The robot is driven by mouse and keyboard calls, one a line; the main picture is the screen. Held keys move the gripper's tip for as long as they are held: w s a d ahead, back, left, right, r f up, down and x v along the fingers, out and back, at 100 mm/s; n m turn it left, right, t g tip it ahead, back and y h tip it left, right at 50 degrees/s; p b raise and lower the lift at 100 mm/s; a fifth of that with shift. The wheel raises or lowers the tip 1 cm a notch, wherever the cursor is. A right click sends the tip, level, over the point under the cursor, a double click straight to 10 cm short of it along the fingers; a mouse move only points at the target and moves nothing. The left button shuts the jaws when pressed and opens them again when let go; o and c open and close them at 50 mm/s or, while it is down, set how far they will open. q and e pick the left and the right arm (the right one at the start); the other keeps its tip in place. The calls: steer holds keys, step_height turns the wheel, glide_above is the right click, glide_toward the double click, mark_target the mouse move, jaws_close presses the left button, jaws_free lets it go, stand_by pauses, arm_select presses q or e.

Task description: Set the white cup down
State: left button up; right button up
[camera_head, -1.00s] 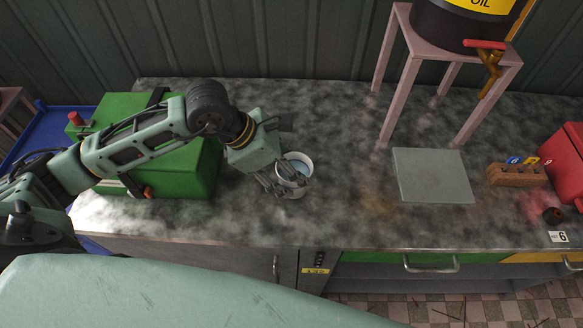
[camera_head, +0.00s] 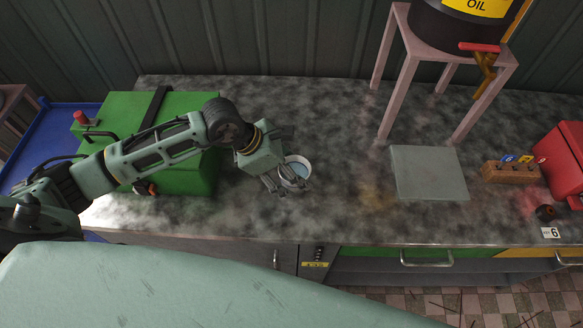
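The white cup (camera_head: 304,166) is right of the green machine, near the middle of the counter (camera_head: 330,215). It is upright or nearly so, and its round open rim shows a pale blue-grey inside. My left gripper (camera_head: 287,184) comes in from the left with its fingers around the cup's near and left side, and looks shut on it. The fingers hide part of the cup's wall. I cannot tell whether its base touches the counter. My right gripper is not in view.
A green machine (camera_head: 185,170) stands left, under my arm. Right of the cup are a flat grey plate (camera_head: 428,172), a pink stand (camera_head: 397,95) bearing an oil drum (camera_head: 440,30), a wooden block (camera_head: 508,173) and a red box (camera_head: 562,165). Counter between cup and plate is clear.

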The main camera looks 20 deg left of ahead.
arm_select(q)
steer(key=shift+o, duration=0.5)
steer(key=shift+r, duration=0.1)
steer(key=shift+s+a+r+b, duration=0.1)
steer(key=shift+a+r+b, duration=0.2)
steer(key=shift+r, duration=0.05)
steer(key=b+v, duration=0.3)
steer(key=v, duration=0.8)
steer(key=shift+b, duration=0.3)
steer(key=shift+s+d+f, duration=0.1)
steer(key=shift+s, duration=0.05)
